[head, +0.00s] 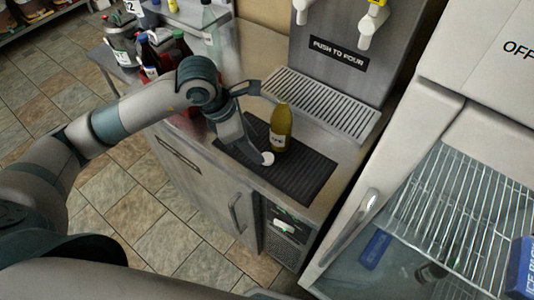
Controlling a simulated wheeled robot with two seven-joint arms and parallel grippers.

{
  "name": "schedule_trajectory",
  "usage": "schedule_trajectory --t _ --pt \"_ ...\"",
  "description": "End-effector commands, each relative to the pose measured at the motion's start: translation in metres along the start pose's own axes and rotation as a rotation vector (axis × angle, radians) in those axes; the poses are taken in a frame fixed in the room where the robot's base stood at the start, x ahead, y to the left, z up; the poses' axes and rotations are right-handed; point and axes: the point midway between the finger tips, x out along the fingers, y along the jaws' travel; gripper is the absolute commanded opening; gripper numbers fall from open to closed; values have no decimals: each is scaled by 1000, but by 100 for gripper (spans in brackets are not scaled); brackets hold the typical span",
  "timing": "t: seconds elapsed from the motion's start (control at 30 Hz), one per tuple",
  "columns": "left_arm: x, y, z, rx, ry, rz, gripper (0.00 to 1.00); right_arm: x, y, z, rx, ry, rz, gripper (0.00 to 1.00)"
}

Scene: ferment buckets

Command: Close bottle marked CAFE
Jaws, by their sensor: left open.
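An olive-yellow bottle (281,130) stands upright on a black ribbed mat (310,172) on the metal counter. It has a pale label whose lettering is too small to read surely. No white cap shows on its neck. A small white round cap (267,158) is at the mat, just left of the bottle's base, by the tip of one finger of my left gripper. My left gripper (259,123) is open, left of the bottle, with its fingers spread. Whether the finger touches the cap I cannot tell. My right gripper is not in view.
A dispenser with a "PUSH TO POUR" sign (339,53) and a drip grate (320,104) stands behind the bottle. Several other bottles (150,55) stand at the upper left. An open fridge with wire shelves (450,210) is on the right. The mat's right part is clear.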

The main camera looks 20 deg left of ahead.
Motion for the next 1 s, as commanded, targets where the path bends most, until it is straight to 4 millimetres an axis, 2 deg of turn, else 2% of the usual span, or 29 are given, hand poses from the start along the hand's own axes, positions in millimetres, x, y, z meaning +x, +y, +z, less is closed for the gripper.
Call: schedule_trajectory --t 0.17,0.57,0.83,1.0 --pt "8 0 0 2 -1 1 50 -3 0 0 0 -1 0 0" --pt "11 0 1 0 1 -1 50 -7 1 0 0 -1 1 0" --pt "36 1 4 -2 2 -3 50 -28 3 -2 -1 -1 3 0" --pt "56 1 3 -1 0 -2 50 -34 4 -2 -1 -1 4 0"
